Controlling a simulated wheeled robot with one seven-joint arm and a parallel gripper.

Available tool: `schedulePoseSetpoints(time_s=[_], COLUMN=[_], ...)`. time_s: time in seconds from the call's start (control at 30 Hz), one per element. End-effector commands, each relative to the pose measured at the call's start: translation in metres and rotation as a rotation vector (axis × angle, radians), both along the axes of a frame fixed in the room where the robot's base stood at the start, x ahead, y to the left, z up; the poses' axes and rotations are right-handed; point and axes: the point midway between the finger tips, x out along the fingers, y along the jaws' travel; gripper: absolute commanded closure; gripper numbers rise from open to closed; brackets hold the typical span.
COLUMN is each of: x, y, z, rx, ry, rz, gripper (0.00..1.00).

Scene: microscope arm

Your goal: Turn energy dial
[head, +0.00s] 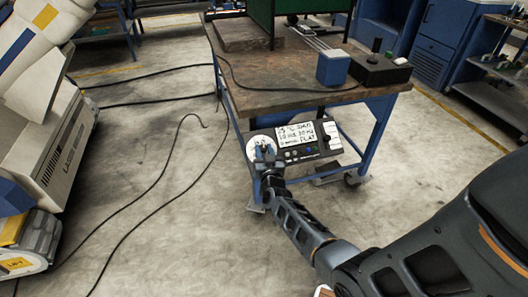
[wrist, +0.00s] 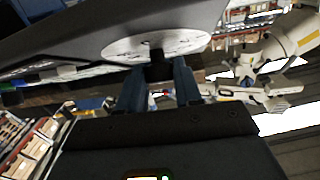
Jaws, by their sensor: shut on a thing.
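The energy dial shows in the wrist view as a small dark knob (wrist: 156,70) on a pale round plate (wrist: 155,42). In the head view the round plate (head: 254,146) is at the left end of a dark control panel (head: 300,139). My gripper (head: 265,152) reaches the plate from the front, and its fingers (wrist: 157,88) are shut on the knob. The fingers hide most of the knob in the head view. The panel carries a white display with handwritten-looking text (head: 296,134) and several small coloured buttons.
The panel sits at the front of a blue-legged workbench (head: 290,98). On the bench stand a blue box (head: 333,68) and a black control box (head: 380,70) with a joystick. A large white machine (head: 40,130) is at left. Cables lie on the open floor (head: 150,220).

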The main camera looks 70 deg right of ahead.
Motion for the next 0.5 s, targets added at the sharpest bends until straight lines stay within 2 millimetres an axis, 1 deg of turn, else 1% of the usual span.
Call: schedulePoseSetpoints(time_s=[0.03, 0.23, 0.5], x=[-0.0001, -0.0001, 0.0007], y=[0.0001, 0.0002, 0.0008], z=[0.0, -0.0001, 0.0013], rx=[0.0, 0.0, 0.01], ry=[0.0, 0.0, -0.009], rz=[0.0, 0.0, -0.02], gripper=[0.78, 0.96, 0.96])
